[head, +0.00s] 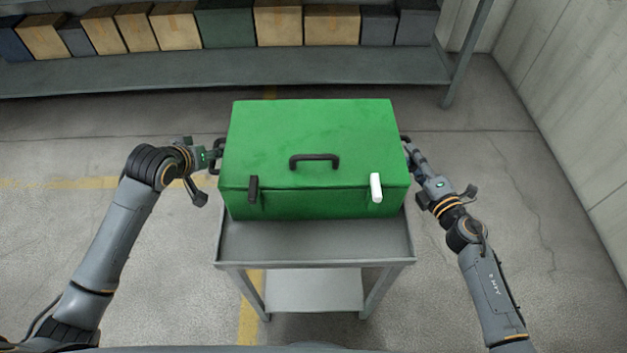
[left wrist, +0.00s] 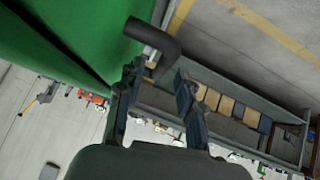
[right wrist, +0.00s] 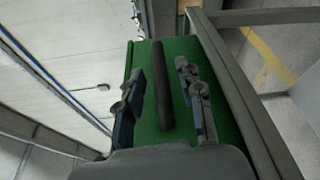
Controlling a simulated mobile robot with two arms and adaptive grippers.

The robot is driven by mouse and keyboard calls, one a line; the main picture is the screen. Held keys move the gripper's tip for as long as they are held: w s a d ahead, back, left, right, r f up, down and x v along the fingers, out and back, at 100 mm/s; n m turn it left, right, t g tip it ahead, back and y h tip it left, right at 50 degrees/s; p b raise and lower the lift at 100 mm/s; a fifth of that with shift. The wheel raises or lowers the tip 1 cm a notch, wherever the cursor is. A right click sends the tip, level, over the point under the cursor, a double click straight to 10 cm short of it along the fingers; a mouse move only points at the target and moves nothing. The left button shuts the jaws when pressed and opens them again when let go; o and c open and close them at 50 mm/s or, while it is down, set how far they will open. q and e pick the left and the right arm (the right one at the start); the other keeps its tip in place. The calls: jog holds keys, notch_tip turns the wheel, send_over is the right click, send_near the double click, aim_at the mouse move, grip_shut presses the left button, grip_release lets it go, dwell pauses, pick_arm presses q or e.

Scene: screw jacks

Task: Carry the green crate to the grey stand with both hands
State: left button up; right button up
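The green crate (head: 310,135) sits level on a grey metal stand (head: 316,243) with a lower shelf, towards its far part. The crate has a black lid handle, one black and one white front latch, and a dark handle on each side. My left gripper (head: 212,155) is at the left side handle; in the left wrist view its fingers are apart and the handle (left wrist: 154,38) shows just beyond and between the tips. My right gripper (head: 411,152) is at the right side handle; in the right wrist view the handle (right wrist: 168,90) lies between its parted fingers, with gaps on both sides.
A long grey shelf (head: 230,72) with several cardboard, green and dark boxes runs along the back. A concrete wall (head: 570,90) stands at the right. Open floor with yellow lines surrounds the stand.

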jog(key=shift+s, duration=0.15)
pick_arm(q)
jog(key=v, duration=0.8)
jog(key=shift+s+r, duration=0.25)
jog(key=shift+r, duration=0.05)
pick_arm(e)
jog(key=v, duration=1.1)
jog(key=shift+s, duration=0.35)
pick_arm(q)
jog(key=shift+s+a+f, duration=0.1)
pick_arm(e)
jog(key=shift+d, duration=0.15)
